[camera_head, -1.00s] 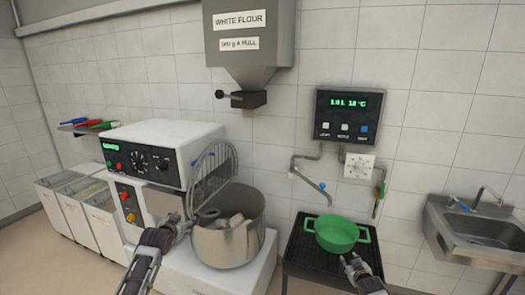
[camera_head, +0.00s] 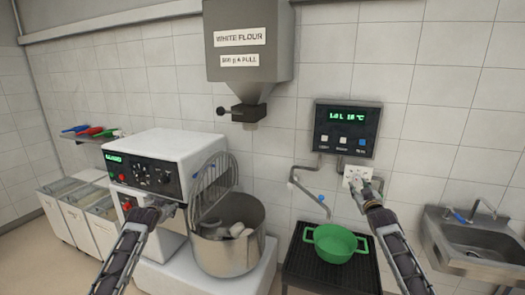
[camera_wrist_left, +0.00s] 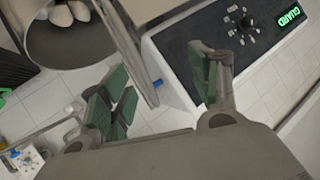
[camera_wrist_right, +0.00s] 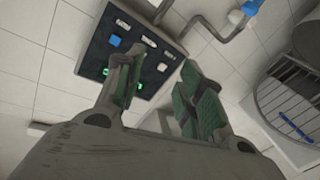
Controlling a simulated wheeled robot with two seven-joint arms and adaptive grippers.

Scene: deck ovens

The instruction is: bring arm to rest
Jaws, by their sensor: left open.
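My left gripper (camera_head: 176,207) is in front of the mixer's control side, left of the bowl. In the left wrist view its green-padded fingers (camera_wrist_left: 160,95) stand apart with nothing between them. My right gripper (camera_head: 359,187) is raised in front of the wall below the water panel, above and right of the green pot. It covers part of the white wall dial. In the right wrist view its fingers (camera_wrist_right: 158,75) are apart and empty.
The mixer display (camera_wrist_left: 290,16) reads GUARD. The green pot (camera_head: 334,244) sits on a black grate (camera_head: 312,275) under the tap (camera_head: 312,195). A water panel (camera_head: 346,130) and a sink (camera_head: 475,240) are at right.

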